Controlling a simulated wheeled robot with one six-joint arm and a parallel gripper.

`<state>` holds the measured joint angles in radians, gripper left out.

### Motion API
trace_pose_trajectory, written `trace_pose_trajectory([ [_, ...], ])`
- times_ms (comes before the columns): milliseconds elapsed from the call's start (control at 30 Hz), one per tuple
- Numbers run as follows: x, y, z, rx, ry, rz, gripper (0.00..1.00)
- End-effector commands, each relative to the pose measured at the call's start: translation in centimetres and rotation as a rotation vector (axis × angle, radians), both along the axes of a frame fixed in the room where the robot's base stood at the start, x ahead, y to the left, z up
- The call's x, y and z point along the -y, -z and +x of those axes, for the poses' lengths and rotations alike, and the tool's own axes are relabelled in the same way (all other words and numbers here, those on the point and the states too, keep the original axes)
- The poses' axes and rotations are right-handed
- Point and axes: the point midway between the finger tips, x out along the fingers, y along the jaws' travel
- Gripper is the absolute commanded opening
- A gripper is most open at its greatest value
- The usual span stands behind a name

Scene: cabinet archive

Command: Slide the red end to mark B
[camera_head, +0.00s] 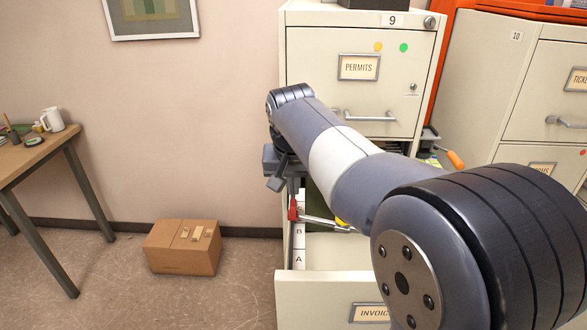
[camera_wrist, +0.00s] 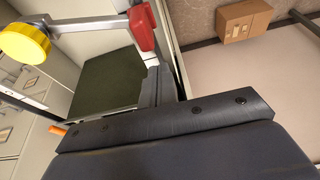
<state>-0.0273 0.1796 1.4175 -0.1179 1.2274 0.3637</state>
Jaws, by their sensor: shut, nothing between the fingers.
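The red end (camera_head: 293,210) is on a grey bar across the open drawer (camera_head: 340,258), at its left rim. Mark B (camera_head: 299,232) is on a white label strip on that rim, nearer the drawer front than the red end. Mark A (camera_head: 299,260) is nearer still. A yellow knob (camera_head: 341,222) sits on the bar, partly behind my arm. My gripper (camera_head: 291,186) is shut and empty, just above and behind the red end. In the wrist view the red end (camera_wrist: 142,30) lies ahead of the fingers (camera_wrist: 160,85); contact cannot be told.
The cabinet's PERMITS drawer (camera_head: 359,68) is closed above the open drawer. A dark green divider (camera_wrist: 105,78) stands in the open drawer. An orange handle (camera_head: 455,159) sticks out at the right. A cardboard box (camera_head: 183,247) is on the floor at left; floor beside the drawer is clear.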

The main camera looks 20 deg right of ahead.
Motion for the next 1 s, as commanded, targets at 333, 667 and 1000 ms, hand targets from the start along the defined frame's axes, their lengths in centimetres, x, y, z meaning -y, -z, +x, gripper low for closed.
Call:
trace_pose_trajectory([
  [333,-0.7,0.0,-2.1,0.0,0.0,0.0,0.0],
  [667,-0.8,-0.1,-2.3,0.0,-0.001,0.0,0.0],
  [1000,-1.1,0.0,-3.3,-0.001,0.0,0.0,0.0],
])
